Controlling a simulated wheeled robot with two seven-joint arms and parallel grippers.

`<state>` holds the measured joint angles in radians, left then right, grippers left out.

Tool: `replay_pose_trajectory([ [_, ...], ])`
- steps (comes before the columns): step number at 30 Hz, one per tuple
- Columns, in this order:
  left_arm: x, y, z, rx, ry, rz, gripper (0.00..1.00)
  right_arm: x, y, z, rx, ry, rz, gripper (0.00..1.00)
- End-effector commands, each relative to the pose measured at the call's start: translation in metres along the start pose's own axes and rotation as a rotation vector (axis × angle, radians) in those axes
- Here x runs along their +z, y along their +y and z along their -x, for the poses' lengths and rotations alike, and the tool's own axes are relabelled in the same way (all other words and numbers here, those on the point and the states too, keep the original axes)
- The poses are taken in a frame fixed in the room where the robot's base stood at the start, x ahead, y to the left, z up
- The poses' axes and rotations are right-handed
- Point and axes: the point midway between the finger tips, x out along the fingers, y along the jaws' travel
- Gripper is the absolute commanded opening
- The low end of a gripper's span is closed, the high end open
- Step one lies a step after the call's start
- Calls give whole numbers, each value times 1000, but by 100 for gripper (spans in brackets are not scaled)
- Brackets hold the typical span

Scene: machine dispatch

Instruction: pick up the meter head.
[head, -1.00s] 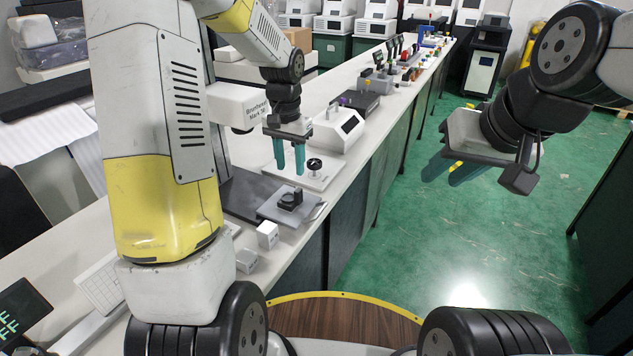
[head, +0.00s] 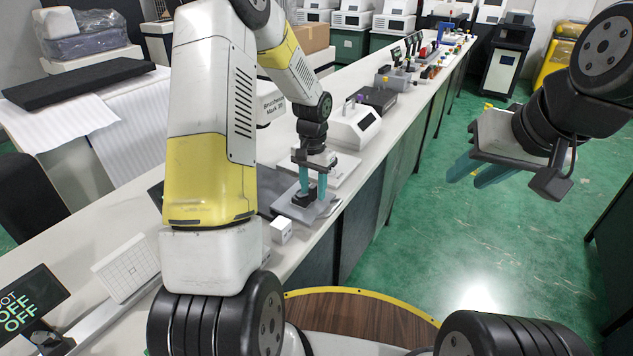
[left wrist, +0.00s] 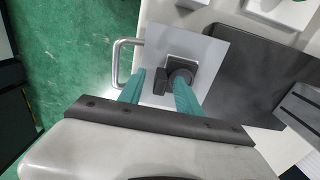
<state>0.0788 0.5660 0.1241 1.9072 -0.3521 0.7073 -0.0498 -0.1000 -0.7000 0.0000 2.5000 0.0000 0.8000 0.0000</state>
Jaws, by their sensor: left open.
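A small black part (head: 303,200), which I take to be the meter head, stands on a grey plate with a wire handle (head: 322,210) on the bench. In the left wrist view the black part (left wrist: 181,68) shows a square block and a round piece on the plate (left wrist: 212,55). My left gripper (head: 311,193) is open, fingers pointing down over it. In the left wrist view the right finger of this gripper (left wrist: 157,88) partly covers the round piece; contact cannot be told. My right gripper (head: 467,180) is open and empty above the floor to the right.
A white cube (head: 281,231) stands on the bench near the plate. A white device with a dark display (head: 357,125) is behind. A dark flat panel (left wrist: 262,75) lies beside the plate.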

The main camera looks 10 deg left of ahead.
Motion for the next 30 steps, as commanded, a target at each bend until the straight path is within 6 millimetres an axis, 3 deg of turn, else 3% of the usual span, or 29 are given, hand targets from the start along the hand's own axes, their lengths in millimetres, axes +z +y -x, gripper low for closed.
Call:
replay_pose_trajectory([
  [4,0,0,0,0,1,0,37,0,0,0,0,0,0,33],
  [10,0,0,1,0,1,0,0,0,0,0,0,0,0,33],
  [23,-1,0,3,-1,2,0,0,0,0,0,0,0,0,33],
  [30,-1,-1,22,-2,4,0,0,0,0,0,0,0,0,33],
])
